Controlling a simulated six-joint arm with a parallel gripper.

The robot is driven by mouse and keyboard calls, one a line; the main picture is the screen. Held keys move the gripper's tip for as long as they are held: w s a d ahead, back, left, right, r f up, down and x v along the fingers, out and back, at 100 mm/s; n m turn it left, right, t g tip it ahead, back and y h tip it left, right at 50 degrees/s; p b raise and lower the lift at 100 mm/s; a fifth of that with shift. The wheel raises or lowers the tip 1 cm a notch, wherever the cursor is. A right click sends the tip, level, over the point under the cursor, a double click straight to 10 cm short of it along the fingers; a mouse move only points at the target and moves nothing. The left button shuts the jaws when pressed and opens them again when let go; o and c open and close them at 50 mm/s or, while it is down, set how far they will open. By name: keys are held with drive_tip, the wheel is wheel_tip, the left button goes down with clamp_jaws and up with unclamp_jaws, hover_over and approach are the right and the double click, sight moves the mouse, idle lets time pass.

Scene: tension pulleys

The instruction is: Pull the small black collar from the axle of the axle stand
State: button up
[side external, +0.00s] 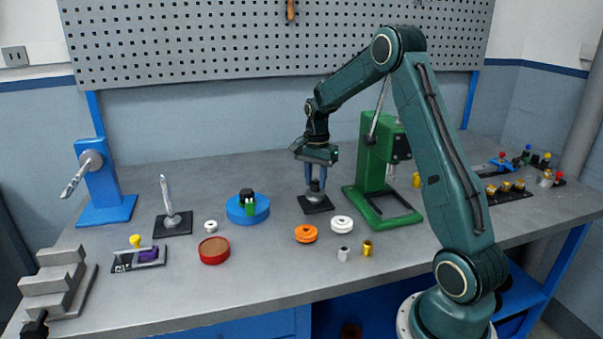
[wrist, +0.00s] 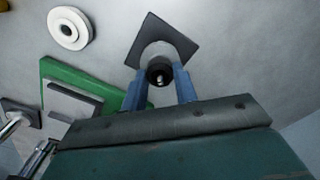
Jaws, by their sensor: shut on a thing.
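The axle stand has a dark square base (side external: 316,208) and a round grey hub, and it stands left of the green press. In the wrist view its base (wrist: 148,30) shows beyond my fingers. The small black collar (wrist: 160,72) sits above the hub, with a light axle end visible in its middle. My gripper (side external: 315,186) points down over the stand, its blue fingers on either side of the collar. In the wrist view my gripper (wrist: 160,88) is shut on the collar. Whether the collar has moved up the axle, I cannot tell.
A green press (side external: 375,160) stands close on the right of my gripper. A white pulley (side external: 342,223) and an orange pulley (side external: 306,233) lie in front. A blue round holder (side external: 248,209) with black and green parts is to the left.

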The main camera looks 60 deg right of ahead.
drive_tip(key=shift+r, duration=1.95)
idle(1.1)
drive_tip(key=shift+r, duration=0.7)
drive_tip(key=shift+r, duration=0.1)
drive_tip(key=shift+r, duration=1.95)
drive_tip(key=w+a+f+n, duration=0.1)
drive_tip(key=w+a+n, duration=0.1)
drive_tip(key=a+n, duration=0.3)
drive_tip(key=w+a+f+n, duration=0.1)
drive_tip(key=a+n, duration=0.3)
drive_tip(key=a, duration=0.9)
drive_tip(key=w+a+f+n, duration=0.2)
drive_tip(key=a+n, duration=0.3)
drive_tip(key=a, duration=0.4)
drive_tip(key=shift+w+a+n, duration=0.25)
drive_tip(key=shift+w+n, duration=0.05)
drive_tip(key=shift+w, duration=0.45)
drive_tip(key=shift+d, duration=0.1)
